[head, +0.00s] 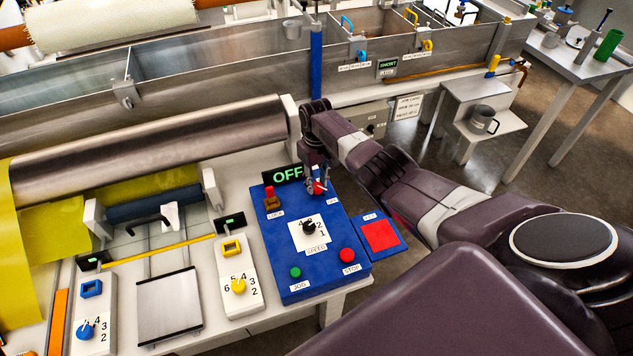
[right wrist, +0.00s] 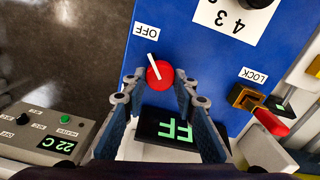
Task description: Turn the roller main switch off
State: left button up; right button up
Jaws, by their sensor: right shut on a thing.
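The roller control panel (head: 275,230) is a blue box on the bench, in the middle of the head view. The main switch (head: 320,188) is a red round knob at the panel's far right corner. In the right wrist view the red knob (right wrist: 160,74) has a white pointer aimed toward the "OFF" label (right wrist: 146,31). The display (head: 289,174) behind it reads "OFF" in green. My right gripper (head: 315,186) is over the knob, its fingers on either side and shut on it. My left gripper is not in view.
A red-tipped lock switch (head: 270,196), a black speed knob (head: 309,227), a green jog button (head: 295,272) and a red stop button (head: 347,255) share the panel. A red pad (head: 380,236) is at its right. A steel roller (head: 150,150) lies to the left.

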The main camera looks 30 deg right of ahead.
aim_at(317, 185)
jog(key=shift+w+r, duration=0.1)
jog(key=shift+r, duration=0.05)
jog(key=o, duration=1)
jog(key=shift+c, duration=0.2)
jog(key=shift+o, duration=1)
notch_tip(317, 185, up, 12)
